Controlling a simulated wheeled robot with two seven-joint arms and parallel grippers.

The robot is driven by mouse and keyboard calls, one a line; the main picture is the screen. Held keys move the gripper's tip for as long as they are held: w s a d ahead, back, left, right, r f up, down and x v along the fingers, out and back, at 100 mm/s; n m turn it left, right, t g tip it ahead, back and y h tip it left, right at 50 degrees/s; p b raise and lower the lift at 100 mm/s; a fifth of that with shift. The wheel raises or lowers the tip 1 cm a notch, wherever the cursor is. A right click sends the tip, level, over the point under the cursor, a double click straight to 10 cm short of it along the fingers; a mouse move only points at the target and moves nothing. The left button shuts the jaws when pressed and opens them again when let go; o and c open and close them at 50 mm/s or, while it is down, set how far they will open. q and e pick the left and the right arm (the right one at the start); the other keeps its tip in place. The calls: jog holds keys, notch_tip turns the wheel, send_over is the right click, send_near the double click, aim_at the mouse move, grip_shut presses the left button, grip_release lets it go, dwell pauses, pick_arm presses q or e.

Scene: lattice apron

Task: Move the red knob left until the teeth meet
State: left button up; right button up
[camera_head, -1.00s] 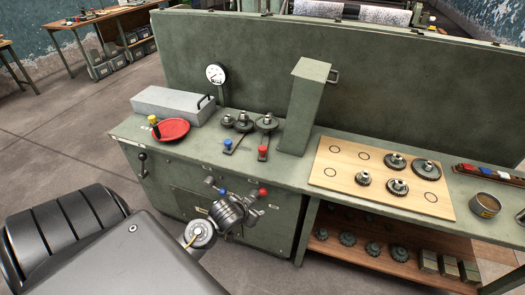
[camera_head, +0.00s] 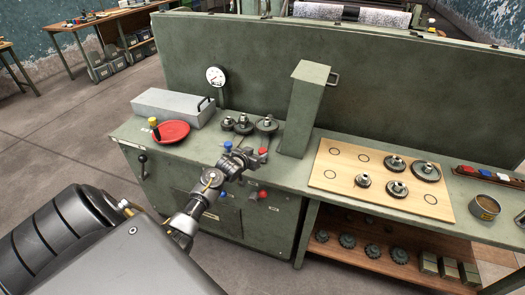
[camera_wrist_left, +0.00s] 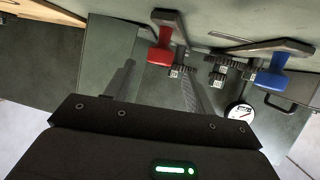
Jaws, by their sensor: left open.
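The red knob (camera_head: 262,150) tops a lever on the green bench, with a blue knob (camera_head: 227,145) to its left. Behind them stand the right gear (camera_head: 266,124), the middle gear (camera_head: 243,124) and the left gear (camera_head: 227,122). My left gripper (camera_head: 251,158) is open just in front of the red knob, above the bench's front edge. In the left wrist view the red knob (camera_wrist_left: 160,52) lies beyond the open fingers, closer to the right one, not gripped. The blue knob (camera_wrist_left: 271,73) is farther right. A small gap seems to show between the toothed parts there. My right gripper is out of view.
A tall green post (camera_head: 304,105) stands right of the gears. A wooden board (camera_head: 335,170) with several gears lies farther right. Lower blue and red knobs (camera_head: 263,194) sit on the front panel.

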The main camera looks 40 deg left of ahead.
aim_at(262, 151)
pick_arm(q)
jog(key=x, duration=0.5)
jog(key=shift+w+f, duration=0.15)
jog(key=shift+w, duration=0.1)
jog(key=shift+c, duration=0.4)
